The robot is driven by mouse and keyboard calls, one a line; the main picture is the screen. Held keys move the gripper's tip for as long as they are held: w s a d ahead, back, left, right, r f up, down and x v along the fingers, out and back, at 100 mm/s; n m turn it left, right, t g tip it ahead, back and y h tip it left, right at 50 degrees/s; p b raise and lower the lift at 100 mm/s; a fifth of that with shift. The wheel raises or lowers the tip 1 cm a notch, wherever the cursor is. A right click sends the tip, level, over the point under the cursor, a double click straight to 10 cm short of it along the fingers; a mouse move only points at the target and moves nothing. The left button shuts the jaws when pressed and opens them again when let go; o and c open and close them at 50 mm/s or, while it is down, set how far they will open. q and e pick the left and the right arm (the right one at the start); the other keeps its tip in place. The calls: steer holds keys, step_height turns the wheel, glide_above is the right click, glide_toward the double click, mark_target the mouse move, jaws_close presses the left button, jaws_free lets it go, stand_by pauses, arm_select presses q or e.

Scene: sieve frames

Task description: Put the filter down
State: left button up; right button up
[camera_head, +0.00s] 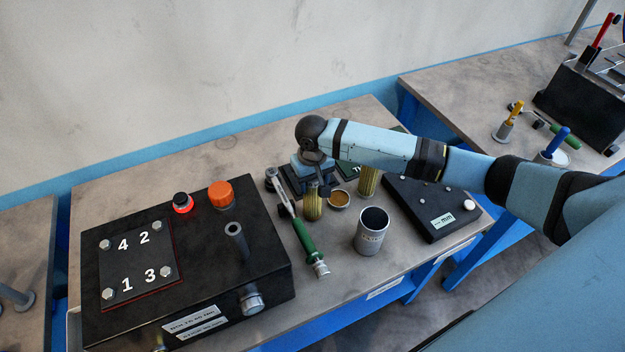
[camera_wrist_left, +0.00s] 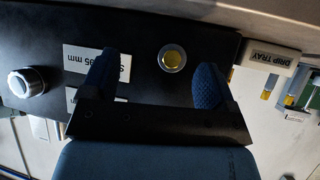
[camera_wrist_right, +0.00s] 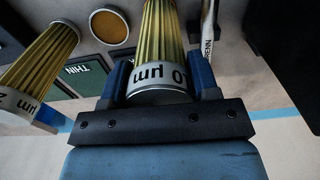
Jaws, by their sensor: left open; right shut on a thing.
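My right gripper (camera_head: 312,178) is shut on a yellow pleated filter (camera_head: 313,206) with a white end band, held upright below the hand. In the right wrist view the fingers (camera_wrist_right: 163,85) clasp the band of this filter (camera_wrist_right: 160,35), marked "10 µm". I cannot tell whether its lower end touches the bench. A second pleated filter (camera_wrist_right: 38,62) stands to its left in that view; in the head view it is the filter (camera_head: 368,181) to the right. My left gripper (camera_wrist_left: 155,85) is open and empty over a black box (camera_wrist_left: 140,40); it is outside the head view.
A round brown-filled dish (camera_head: 339,199), a silver cup (camera_head: 371,232) and a green-handled tool (camera_head: 303,234) lie close by. A black control box (camera_head: 190,265) stands left, a flat black unit (camera_head: 430,205) right. A drip tray label (camera_wrist_left: 270,57) shows in the left wrist view.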

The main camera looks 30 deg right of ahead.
steer(key=shift+f, duration=0.15)
steer(key=o, duration=0.9)
step_height(320, 180, up, 12)
steer(key=shift+r+b, duration=0.1)
steer(key=shift+b, duration=0.35)
